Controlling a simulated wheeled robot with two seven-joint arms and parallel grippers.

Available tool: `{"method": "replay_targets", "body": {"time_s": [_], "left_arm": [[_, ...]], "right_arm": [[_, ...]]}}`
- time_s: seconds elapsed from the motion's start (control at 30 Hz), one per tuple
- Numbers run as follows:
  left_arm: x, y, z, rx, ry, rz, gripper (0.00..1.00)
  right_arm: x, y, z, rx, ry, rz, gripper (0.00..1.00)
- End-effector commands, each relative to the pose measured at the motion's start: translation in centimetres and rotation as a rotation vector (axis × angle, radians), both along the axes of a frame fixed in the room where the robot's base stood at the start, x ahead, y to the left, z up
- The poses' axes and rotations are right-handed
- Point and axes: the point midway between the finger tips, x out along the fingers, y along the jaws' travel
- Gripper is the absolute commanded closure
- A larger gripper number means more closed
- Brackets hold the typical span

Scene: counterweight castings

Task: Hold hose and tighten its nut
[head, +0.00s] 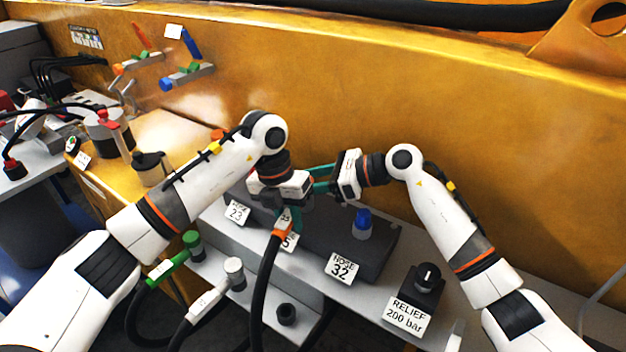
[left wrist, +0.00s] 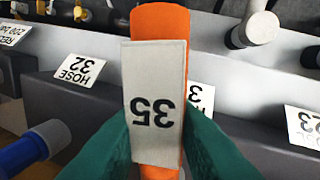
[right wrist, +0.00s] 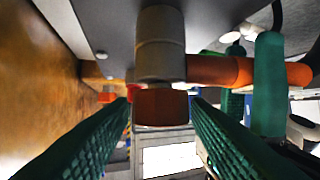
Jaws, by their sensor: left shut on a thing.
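The hose is black with an orange end (head: 283,232) and rises in front of the grey manifold. In the left wrist view its orange end (left wrist: 158,22) carries a white tag reading 35, upside down. My left gripper (left wrist: 157,135) is shut on this orange end, with a green finger on each side. The nut (right wrist: 160,106) is a brown-orange hex in the right wrist view, against a grey cylindrical fitting (right wrist: 160,40). My right gripper (right wrist: 160,112) has its fingers apart on either side of the nut, with narrow gaps visible. In the head view the left gripper hides the nut.
The manifold (head: 385,258) bears a blue-capped port (head: 363,224) and a HOSE 32 label (head: 342,267). A relief knob (head: 427,277) stands at right. Green (head: 192,243) and white (head: 234,272) hose ends stand at left. The yellow casting wall (head: 440,120) rises close behind both arms.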

Motion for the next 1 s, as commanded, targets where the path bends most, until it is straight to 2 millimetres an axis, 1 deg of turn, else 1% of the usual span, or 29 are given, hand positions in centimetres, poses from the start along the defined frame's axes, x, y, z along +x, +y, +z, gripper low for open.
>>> {"method": "replay_targets", "body": {"time_s": [0.03,0.17,0.2,0.37,0.6,0.7,1.0], "left_arm": [[0.0,0.02,0.0,0.0,0.001,0.0,1.0],[0.0,0.02,0.0,0.0,0.001,0.0,1.0],[0.0,0.02,0.0,0.0,0.001,0.0,1.0],[-0.02,0.02,-0.01,0.0,0.001,0.0,1.0],[-0.03,0.01,-0.01,0.0,0.001,0.0,1.0],[-0.04,0.01,-0.01,0.001,0.002,0.0,1.0],[-0.04,0.02,0.0,0.001,0.002,0.0,1.0]], "right_arm": [[-0.01,-0.02,0.01,0.0,0.0,0.0,0.65],[-0.01,-0.03,0.0,0.0,0.0,0.0,0.86],[-0.01,-0.03,0.0,0.0,0.0,0.0,0.88],[-0.08,-0.09,-0.15,-0.007,0.001,-0.045,0.88],[-0.34,-0.02,-0.17,-0.01,0.0,-0.211,0.88],[-0.4,0.05,-0.14,-0.007,0.0,-0.253,0.88],[-0.39,0.03,-0.07,-0.002,0.0,-0.277,0.88]]}}
